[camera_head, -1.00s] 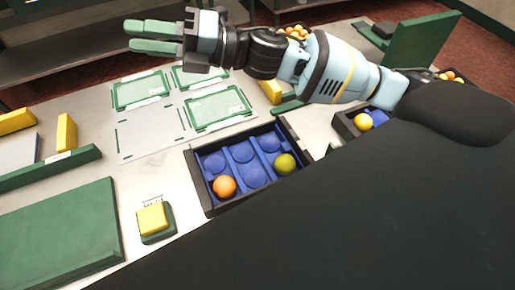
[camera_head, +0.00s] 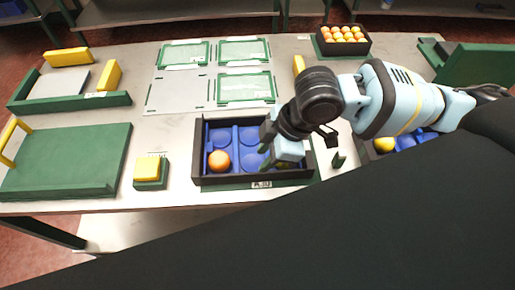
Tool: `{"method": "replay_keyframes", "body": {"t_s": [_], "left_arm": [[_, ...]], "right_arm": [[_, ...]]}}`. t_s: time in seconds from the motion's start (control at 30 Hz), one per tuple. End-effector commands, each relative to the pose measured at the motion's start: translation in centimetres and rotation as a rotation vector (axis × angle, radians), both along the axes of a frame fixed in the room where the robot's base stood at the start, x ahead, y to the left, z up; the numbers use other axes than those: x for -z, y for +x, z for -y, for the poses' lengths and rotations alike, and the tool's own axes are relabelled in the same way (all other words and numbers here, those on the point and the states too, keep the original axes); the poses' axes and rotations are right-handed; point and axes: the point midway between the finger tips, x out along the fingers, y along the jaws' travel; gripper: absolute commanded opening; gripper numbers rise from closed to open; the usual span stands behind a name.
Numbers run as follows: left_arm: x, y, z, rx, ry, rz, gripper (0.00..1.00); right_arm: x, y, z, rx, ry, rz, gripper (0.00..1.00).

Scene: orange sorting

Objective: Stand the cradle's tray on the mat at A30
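A dark-walled tray (camera_head: 197,150) with a blue pocketed insert stands on the table in the middle. It holds an orange fruit (camera_head: 219,161) at front left and a greenish fruit at front right, now mostly covered by my gripper. A green edge under the tray carries a small label (camera_head: 262,184), perhaps reading A30. My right gripper (camera_head: 277,159) points down into the tray's right half, by the greenish fruit. Its fingertips are partly hidden, so I cannot tell whether it holds anything. My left gripper is out of view. I cannot tell which fixture is the cradle.
A second blue-lined tray with a yellow fruit (camera_head: 384,145) is partly behind my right arm. A crate of oranges (camera_head: 343,41) stands at the back. Green-framed plates (camera_head: 245,89) lie behind the tray. A green board (camera_head: 65,163) and yellow button (camera_head: 148,169) are at left.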

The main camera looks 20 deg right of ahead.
Motion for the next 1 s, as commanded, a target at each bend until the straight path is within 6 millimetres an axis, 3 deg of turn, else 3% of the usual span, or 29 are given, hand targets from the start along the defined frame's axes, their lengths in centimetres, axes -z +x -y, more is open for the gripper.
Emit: {"method": "replay_keyframes", "body": {"t_s": [0.73, 1.0], "left_arm": [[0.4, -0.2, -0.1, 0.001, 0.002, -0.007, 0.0], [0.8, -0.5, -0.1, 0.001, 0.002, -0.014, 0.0]], "right_arm": [[3.0, -0.2, -1.0, -0.001, -0.011, -0.024, 0.32], [6.2, 0.1, -2.3, -0.002, -0.01, -0.026, 0.32]]}}
